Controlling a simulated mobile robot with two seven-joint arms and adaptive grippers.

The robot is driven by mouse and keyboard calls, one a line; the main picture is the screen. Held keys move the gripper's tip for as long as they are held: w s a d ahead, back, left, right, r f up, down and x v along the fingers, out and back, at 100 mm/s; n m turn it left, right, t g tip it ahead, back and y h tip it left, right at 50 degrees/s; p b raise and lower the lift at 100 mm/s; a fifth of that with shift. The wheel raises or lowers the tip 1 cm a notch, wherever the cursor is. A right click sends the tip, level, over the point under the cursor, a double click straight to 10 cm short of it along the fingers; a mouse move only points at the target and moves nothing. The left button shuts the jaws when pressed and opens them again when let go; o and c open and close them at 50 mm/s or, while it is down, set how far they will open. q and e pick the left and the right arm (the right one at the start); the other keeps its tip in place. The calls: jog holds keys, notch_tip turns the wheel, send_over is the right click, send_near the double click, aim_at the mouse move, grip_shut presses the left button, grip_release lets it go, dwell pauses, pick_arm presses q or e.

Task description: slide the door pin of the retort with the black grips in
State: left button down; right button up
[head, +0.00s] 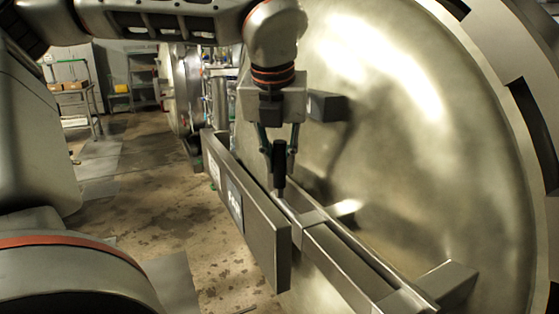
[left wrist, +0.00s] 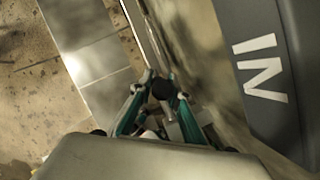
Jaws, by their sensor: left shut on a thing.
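The retort door (head: 400,130) is a large round metal face that fills the right of the head view. A metal bar assembly (head: 330,248) runs across its front. A black grip (head: 279,165) stands upright on a metal stem at this bar. My left gripper (head: 279,150) comes down from above and is shut on the black grip. In the left wrist view the dark grip top (left wrist: 164,90) sits between the fingers. A dark block (left wrist: 262,80) there bears the letters IN. The pin's far end cannot be made out. My right gripper is not in view.
A flat metal plate (head: 262,235) with a white label stands in front of the bar. A second retort (head: 182,85), shelves and a cart with boxes (head: 70,88) stand at the back left. The wet floor (head: 130,185) between is clear.

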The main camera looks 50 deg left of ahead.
pick_arm(q)
jog(key=c, duration=2)
grip_release()
jog(key=shift+d, duration=0.15)
jog(key=shift+o, duration=0.5)
jog(key=shift+d, duration=0.15)
jog(key=shift+r, duration=0.15)
jog(key=v, duration=1.1)
jog(key=shift+r, duration=0.35)
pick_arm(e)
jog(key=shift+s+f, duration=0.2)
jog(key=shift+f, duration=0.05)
pick_arm(q)
jog(key=shift+s, duration=0.1)
